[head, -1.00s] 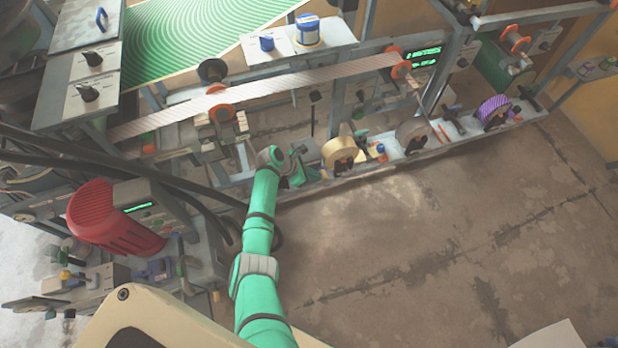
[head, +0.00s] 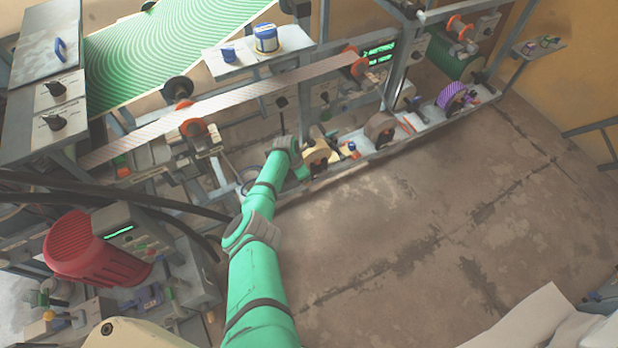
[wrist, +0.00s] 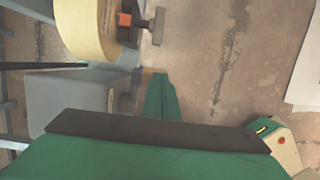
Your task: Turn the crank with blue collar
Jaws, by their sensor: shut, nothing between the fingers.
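I cannot surely pick out a crank with a blue collar. In the head view a small blue part (head: 351,146) shows beside the cream roll (head: 317,155) on the low front rail, too small to tell as a crank. My gripper (wrist: 163,92) shows in the wrist view as green fingers close together, with nothing between them. The cream roll (wrist: 84,27) is up and left of the fingers, with an orange collar and a grey T-shaped handle (wrist: 156,26) beside it. The fingers are apart from that handle in the picture.
A red motor housing (head: 90,250) and dark cables (head: 120,205) are left of my arm. The concrete floor at right is open.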

